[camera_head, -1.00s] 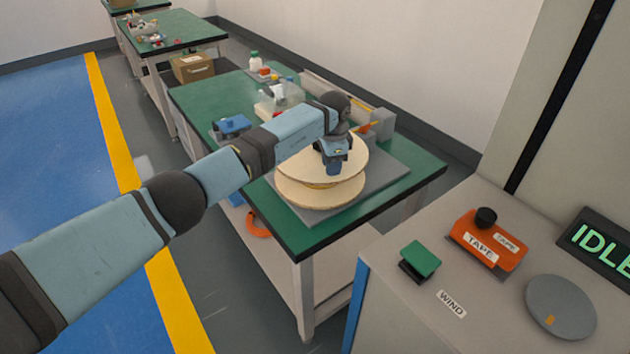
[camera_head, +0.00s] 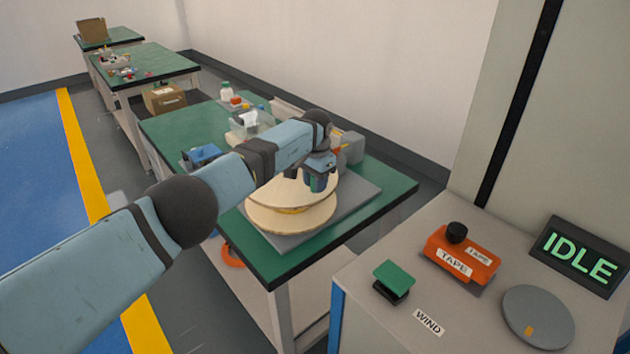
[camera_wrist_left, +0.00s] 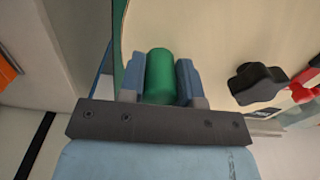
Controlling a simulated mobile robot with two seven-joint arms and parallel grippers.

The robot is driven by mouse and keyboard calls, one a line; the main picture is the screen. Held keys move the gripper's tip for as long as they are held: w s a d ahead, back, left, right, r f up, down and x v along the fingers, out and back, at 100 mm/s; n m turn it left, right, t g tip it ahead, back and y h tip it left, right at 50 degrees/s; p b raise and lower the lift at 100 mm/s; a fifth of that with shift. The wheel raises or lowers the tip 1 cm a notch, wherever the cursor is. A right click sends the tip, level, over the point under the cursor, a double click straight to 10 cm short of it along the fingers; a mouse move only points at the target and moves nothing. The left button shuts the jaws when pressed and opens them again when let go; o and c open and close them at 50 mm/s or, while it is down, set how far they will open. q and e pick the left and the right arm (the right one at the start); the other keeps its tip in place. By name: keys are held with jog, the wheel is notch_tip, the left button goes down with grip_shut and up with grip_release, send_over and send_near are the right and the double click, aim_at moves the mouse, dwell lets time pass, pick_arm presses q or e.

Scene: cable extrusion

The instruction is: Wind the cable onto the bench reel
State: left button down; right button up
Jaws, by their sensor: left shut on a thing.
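The bench reel (camera_head: 270,218) has two pale wooden flanges and sits on a grey plate (camera_head: 345,208) on the green-topped bench. A yellowish strip, perhaps cable (camera_head: 290,211), shows between the flanges. My left gripper (camera_head: 319,182) is over the right part of the upper flange. In the left wrist view its blue fingers are shut on a green cylindrical handle (camera_wrist_left: 159,75) standing at the flange. A black lobed knob (camera_wrist_left: 257,84) is on the flange to the right of the handle. My right gripper is not in view.
A grey cabinet at the right bears a green button (camera_head: 394,276) near a WIND label, an orange TAPE unit (camera_head: 460,255), a grey dial (camera_head: 538,316) and an IDLE display (camera_head: 580,257). A blue item (camera_head: 202,156) and a clear bin (camera_head: 250,124) stand on the bench.

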pick_arm(q)
jog(key=shift+r, duration=0.1)
jog(key=c, duration=0.8)
grip_release()
notch_tip(320, 180, up, 14)
jog(key=p, duration=0.1)
